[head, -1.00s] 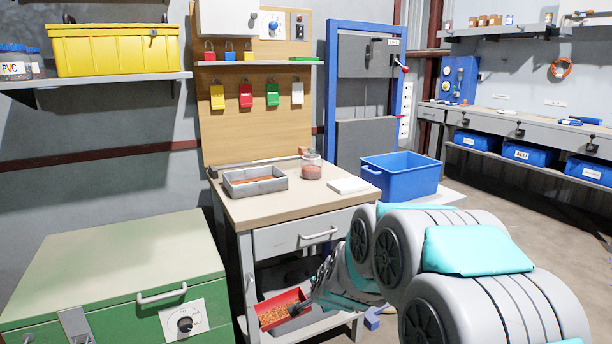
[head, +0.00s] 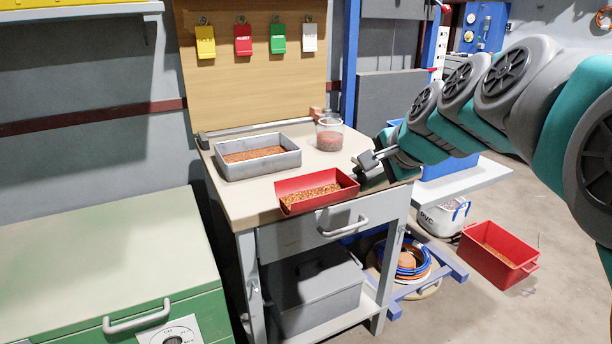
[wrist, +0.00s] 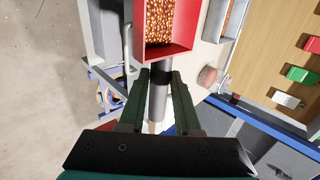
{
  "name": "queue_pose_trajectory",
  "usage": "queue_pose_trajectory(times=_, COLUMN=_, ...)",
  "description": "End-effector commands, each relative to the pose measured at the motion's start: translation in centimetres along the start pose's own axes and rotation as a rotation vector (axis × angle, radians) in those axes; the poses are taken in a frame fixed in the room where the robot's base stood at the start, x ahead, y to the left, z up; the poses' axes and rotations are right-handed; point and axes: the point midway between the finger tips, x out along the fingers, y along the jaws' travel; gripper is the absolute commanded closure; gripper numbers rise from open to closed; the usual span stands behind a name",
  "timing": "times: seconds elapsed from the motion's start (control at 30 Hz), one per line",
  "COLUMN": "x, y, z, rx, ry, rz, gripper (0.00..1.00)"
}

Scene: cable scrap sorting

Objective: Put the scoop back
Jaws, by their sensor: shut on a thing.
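The red scoop (head: 312,198) holds copper-brown granules. In the head view it is over the front part of the workbench top (head: 235,205), about level; I cannot tell whether it touches the top. My gripper (head: 376,163) is at the scoop's right end, shut on its handle. In the wrist view, the two fingers of my gripper (wrist: 158,85) are on either side of the dark handle (wrist: 158,102), and the red scoop body (wrist: 178,50) extends beyond them. A grey tray (head: 265,168) of similar granules lies behind the scoop.
A clear jar (head: 329,135) stands at the bench's back right. A drawer with a handle (head: 343,228) is below the top. A red bin (head: 500,262) and a white PVC bucket (head: 440,218) are at right. A green cabinet (head: 110,250) stands left.

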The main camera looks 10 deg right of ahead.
Motion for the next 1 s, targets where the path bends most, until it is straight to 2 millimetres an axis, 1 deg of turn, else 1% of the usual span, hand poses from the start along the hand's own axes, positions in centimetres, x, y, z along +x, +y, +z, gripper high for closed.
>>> queue_pose_trajectory(times=0.07, x=-0.5, y=-0.2, z=0.0, rx=0.0, ry=-0.003, rz=-0.003, gripper=1.0)
queue_pose_trajectory(times=0.17, x=0.2, y=-0.8, z=-0.3, rx=0.001, ry=-0.008, rz=0.0, gripper=1.0)
queue_pose_trajectory(times=0.8, x=8.9, y=-7.8, z=-4.4, rx=0.001, ry=-0.007, rz=0.001, gripper=1.0)
queue_pose_trajectory(times=1.0, x=10.6, y=-9.3, z=-5.3, rx=0.001, ry=-0.006, rz=0.0, gripper=1.0)
